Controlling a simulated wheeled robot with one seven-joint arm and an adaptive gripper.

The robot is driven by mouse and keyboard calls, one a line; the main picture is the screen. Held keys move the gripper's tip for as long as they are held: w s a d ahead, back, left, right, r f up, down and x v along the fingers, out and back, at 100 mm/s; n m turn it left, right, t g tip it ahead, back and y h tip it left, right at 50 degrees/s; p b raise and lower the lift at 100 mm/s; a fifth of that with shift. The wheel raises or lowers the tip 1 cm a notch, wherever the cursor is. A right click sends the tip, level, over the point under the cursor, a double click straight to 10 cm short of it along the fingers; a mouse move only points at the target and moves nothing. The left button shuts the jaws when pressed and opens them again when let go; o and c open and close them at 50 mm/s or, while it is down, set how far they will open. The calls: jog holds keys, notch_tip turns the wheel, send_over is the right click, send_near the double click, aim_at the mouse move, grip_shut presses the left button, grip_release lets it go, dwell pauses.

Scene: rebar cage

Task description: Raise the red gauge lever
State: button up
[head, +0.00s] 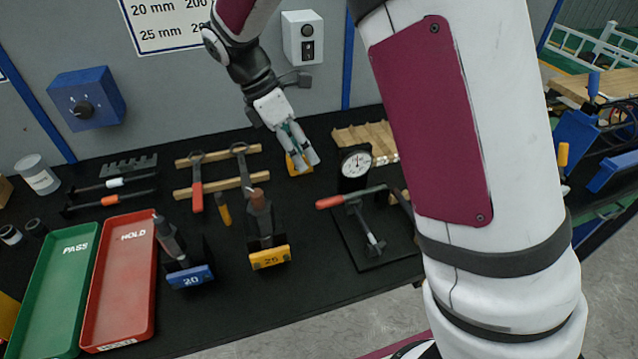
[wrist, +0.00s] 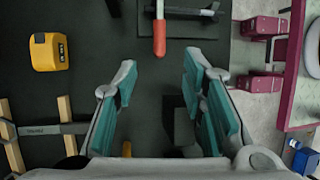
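The red gauge lever (head: 338,200) lies nearly level on the black gauge stand, its red grip pointing left in the head view. The round white dial (head: 356,163) stands just behind it. In the wrist view the red grip (wrist: 160,38) points toward my gripper, centred beyond the gap between the fingers. My gripper (head: 306,158) hangs above the table, behind and left of the lever in the head view. In the wrist view my gripper (wrist: 160,62) is open, with nothing between its green-padded fingers. It appears apart from the lever; the height difference is unclear.
A yellow tape measure (wrist: 48,52) lies left of the fingers. Marked holders 20 (head: 190,277) and 25 (head: 270,258) hold tools left of the gauge. A red HOLD tray (head: 122,285) and green PASS tray (head: 55,295) lie further left. Wooden strips (head: 365,136) lie behind the dial.

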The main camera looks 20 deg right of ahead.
jog(key=p, duration=0.2)
send_near(354, 198)
jog(key=f, duration=0.2)
jog(key=a+f, duration=0.1)
jog(key=f, duration=0.1)
jog(key=s+a+f, duration=0.1)
jog(key=f, duration=0.2)
jog(key=shift+a, duration=0.25)
grip_shut()
